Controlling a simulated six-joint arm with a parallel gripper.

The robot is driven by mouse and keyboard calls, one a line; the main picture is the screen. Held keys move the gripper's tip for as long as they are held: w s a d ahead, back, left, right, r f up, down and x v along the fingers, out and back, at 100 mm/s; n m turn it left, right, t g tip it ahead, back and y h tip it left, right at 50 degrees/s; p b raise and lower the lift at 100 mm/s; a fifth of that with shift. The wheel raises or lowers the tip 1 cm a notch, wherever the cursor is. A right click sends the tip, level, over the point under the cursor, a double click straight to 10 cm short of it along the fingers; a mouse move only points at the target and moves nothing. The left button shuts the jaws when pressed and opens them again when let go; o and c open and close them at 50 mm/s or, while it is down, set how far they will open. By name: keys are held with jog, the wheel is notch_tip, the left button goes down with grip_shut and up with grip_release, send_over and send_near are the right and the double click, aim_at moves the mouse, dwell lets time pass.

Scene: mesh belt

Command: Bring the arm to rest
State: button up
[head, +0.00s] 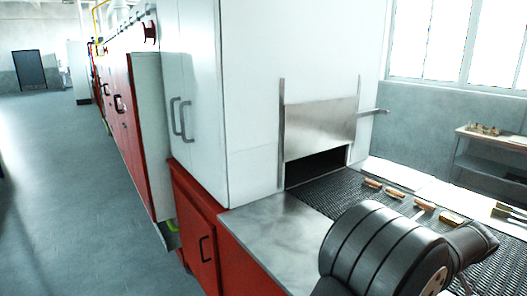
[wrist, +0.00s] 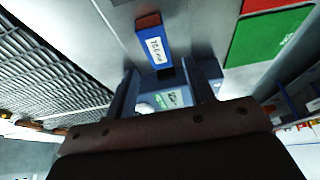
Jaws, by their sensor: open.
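My gripper (wrist: 166,80) shows in the wrist view with its jaws apart and nothing seen held between them. A blue holder (wrist: 216,70) with a pale label lies beyond the jaws; whether they touch it I cannot tell. My black arm link fills the lower right of the head view, and the gripper itself is not visible there.
The mesh belt (head: 340,190) runs from the white oven's opening, with several brown pieces (head: 423,204) along its far side. A steel top (head: 285,232) lies beside it. A red and blue labelled block (wrist: 152,42) and a green panel (wrist: 265,36) show in the wrist view.

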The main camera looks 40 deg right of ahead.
jog(key=shift+r, duration=0.35)
jog(key=shift+f, duration=0.1)
notch_tip(320, 180, down, 3)
jog(key=shift+f, duration=0.1)
jog(key=v, duration=1.1)
jog(key=x, duration=1.1)
jog(key=shift+f, duration=0.4)
jog(key=v, duration=0.5)
jog(key=shift+w+a+r, duration=0.2)
jog(key=shift+w+r, duration=0.05)
jog(key=shift+w, duration=0.15)
jog(key=s+a+r, duration=0.4)
jog(key=s+r, duration=0.2)
jog(key=s, duration=0.3)
jog(key=w+a+m+g+h, duration=0.1)
jog(key=w+a+m+h, duration=0.1)
jog(key=w+a+m, duration=0.3)
jog(key=w+a+m+g+h, duration=0.2)
jog(key=w+a+m, duration=0.3)
jog(key=w+m, duration=0.5)
jog(key=shift+w+f+m, duration=0.3)
jog(key=shift+w+f, duration=0.05)
jog(key=shift+w, duration=0.2)
